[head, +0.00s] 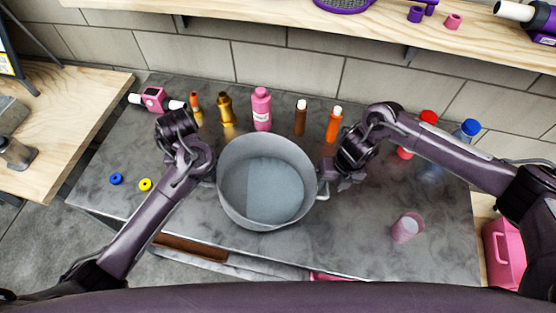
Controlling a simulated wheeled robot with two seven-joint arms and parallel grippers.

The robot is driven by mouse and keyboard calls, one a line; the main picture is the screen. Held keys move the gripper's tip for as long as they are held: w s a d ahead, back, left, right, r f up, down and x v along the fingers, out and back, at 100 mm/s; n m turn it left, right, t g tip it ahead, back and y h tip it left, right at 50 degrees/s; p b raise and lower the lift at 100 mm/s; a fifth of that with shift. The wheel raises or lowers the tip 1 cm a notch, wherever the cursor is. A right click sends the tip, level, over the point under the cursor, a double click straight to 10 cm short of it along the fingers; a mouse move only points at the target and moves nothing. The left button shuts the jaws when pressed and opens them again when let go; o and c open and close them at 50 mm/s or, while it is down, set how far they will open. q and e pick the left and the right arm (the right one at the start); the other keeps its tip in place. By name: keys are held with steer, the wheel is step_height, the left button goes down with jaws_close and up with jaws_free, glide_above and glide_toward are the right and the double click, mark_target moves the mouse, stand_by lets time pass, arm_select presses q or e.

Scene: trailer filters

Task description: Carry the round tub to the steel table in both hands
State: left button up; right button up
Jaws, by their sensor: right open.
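The round tub (265,210) is a grey, open, empty vessel standing upright on the grey steel table (350,245). My right gripper (326,178) is open at the tub's right side, close to the small handle there; whether it touches is not clear. My left arm reaches to the tub's left side; its wrist (185,150) shows near the rim, but its fingers are hidden behind the arm.
Pink (262,110), gold (225,108), brown and orange bottles stand behind the tub. Red-capped and blue-capped bottles (468,133) stand behind my right arm. A pink cup (406,228) is at right front. Blue (116,179) and yellow rings lie left. A wooden shelf (400,40) hangs above.

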arm_select(q)
steer(key=shift+s+d, duration=0.1)
steer(key=shift+d, duration=0.3)
arm_select(e)
steer(key=shift+w+a+r, duration=0.1)
steer(key=shift+a+r, duration=0.2)
steer(key=shift+a, duration=0.35)
step_height(320, 180, up, 8)
steer(key=d, duration=0.2)
steer(key=shift+f, duration=0.25)
arm_select(q)
steer(key=shift+r, duration=0.1)
step_height(320, 180, up, 5)
steer(key=p, duration=0.7)
steer(key=shift+r+p, duration=0.45)
steer(key=shift+r, duration=0.55)
arm_select(e)
step_height(320, 180, up, 8)
steer(key=shift+f, duration=0.15)
